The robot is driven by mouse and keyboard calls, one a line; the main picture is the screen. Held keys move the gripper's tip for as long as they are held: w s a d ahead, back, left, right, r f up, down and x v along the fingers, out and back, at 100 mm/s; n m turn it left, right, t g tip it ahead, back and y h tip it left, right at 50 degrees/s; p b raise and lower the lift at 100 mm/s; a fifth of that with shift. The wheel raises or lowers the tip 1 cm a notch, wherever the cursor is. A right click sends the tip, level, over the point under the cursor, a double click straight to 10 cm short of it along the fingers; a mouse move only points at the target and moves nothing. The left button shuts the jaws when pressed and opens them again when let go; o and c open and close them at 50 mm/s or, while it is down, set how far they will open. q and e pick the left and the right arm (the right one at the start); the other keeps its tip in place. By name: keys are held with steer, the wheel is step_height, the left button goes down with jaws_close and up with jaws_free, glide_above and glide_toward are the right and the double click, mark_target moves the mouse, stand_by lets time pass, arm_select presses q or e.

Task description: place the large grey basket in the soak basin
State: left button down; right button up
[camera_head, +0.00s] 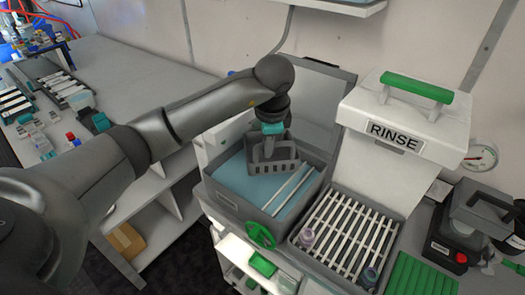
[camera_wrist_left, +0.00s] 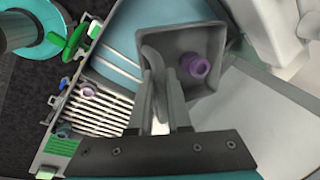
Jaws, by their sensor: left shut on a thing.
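The large grey basket (camera_head: 275,164) has slotted sides and hangs from my left gripper (camera_head: 270,138). In the left wrist view the gripper fingers (camera_wrist_left: 160,95) are shut on its handle, and the basket (camera_wrist_left: 205,85) has a purple piece (camera_wrist_left: 196,65) inside. The soak basin (camera_head: 215,197) is a grey rectangular tub with light blue liquid and two pale rods across its right part. The basket is over the rear part of the basin. I cannot tell whether its underside touches the liquid. My right gripper is not in view.
The grey raised lid (camera_head: 318,100) stands behind the basin. A slatted rack (camera_head: 345,238) with small purple pieces lies to the right, before the white RINSE unit (camera_head: 398,125). A green valve wheel (camera_head: 260,235) juts out at the basin's front.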

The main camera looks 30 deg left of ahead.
arm_select(q)
steer(key=shift+w+a, duration=0.25)
steer(key=shift+a, duration=0.2)
steer(key=shift+w+a, duration=0.2)
steer(key=shift+a, duration=0.25)
step_height(320, 180, down, 4)
steer(key=shift+r, duration=0.25)
